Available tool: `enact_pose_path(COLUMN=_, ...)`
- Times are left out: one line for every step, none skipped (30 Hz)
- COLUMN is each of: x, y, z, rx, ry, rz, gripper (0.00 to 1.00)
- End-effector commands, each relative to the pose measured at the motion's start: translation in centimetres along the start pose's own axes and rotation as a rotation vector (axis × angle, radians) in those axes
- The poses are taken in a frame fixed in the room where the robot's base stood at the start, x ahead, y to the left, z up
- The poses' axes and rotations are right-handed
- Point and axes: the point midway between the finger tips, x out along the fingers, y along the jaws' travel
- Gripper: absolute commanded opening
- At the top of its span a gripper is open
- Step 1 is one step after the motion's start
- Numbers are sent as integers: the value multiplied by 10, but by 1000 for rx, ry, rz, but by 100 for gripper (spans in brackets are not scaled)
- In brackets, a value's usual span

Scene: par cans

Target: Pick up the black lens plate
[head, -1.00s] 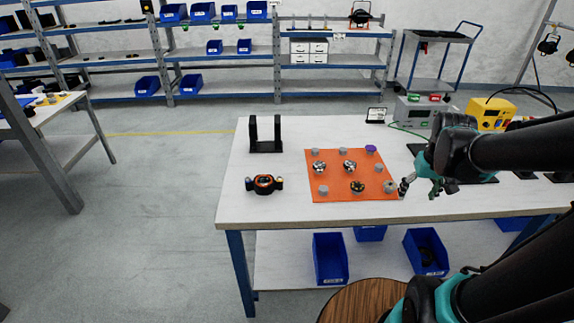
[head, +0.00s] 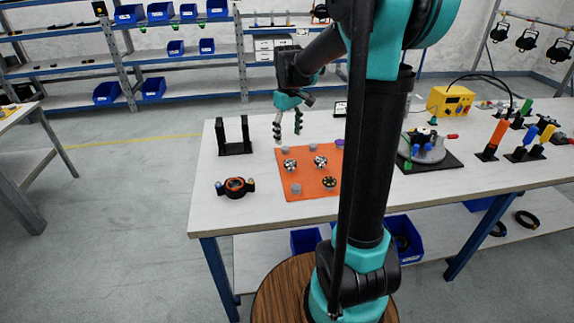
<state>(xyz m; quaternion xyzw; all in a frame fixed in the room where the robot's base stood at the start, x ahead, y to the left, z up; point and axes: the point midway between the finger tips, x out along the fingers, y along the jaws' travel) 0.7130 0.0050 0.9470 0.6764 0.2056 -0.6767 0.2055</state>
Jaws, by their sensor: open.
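An orange mat (head: 306,192) lies on the white workbench with several small round parts on it. One round plate (head: 329,183) near its front right looks dark with small light spots and is the blackest of them; it may be the black lens plate, too small to be sure. Two silver-and-black round plates, one left (head: 290,165) and one right (head: 321,161), sit farther back. My gripper (head: 287,128) is open and empty, pointing down above the mat's back left edge, apart from all the parts. My arm hides the mat's right side.
A black part with an orange ring (head: 235,187) lies left of the mat. A black U-shaped stand (head: 233,138) is behind it. A round fixture on a black base (head: 427,150) and a yellow box (head: 450,102) stand to the right. The bench's front left is clear.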

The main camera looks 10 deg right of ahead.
Motion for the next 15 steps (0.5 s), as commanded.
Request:
enact_pose_path(x=10, y=0, z=0, rx=0, ry=0, rz=0, gripper=66)
enact_pose_path(x=16, y=0, z=0, rx=0, ry=0, rz=0, gripper=66)
enact_pose_path(x=24, y=0, z=0, rx=1, ry=0, rz=0, gripper=66)
enact_pose_path(x=29, y=0, z=0, rx=1, ry=0, rz=0, gripper=66)
enact_pose_path(x=34, y=0, z=0, rx=1, ry=0, rz=0, gripper=66)
enact_pose_path(x=40, y=0, z=0, rx=1, ry=0, rz=0, gripper=66)
enact_pose_path(x=45, y=0, z=0, rx=1, ry=0, rz=0, gripper=66)
enact_pose_path(x=48, y=0, z=0, rx=1, ry=0, rz=0, gripper=66)
enact_pose_path(x=52, y=0, z=0, rx=1, ry=0, rz=0, gripper=66)
enact_pose_path(x=55, y=0, z=0, rx=1, ry=0, rz=0, gripper=66)
enact_pose_path(x=57, y=0, z=0, rx=1, ry=0, rz=0, gripper=66)
enact_pose_path(x=59, y=0, z=0, rx=1, ry=0, rz=0, gripper=66)
enact_pose_path(x=60, y=0, z=0, rx=1, ry=0, rz=0, gripper=66)
enact_pose_path(x=61, y=0, z=0, rx=1, ry=0, rz=0, gripper=66)
enact_pose_path(x=63, y=1, z=1, rx=1, ry=0, rz=0, gripper=66)
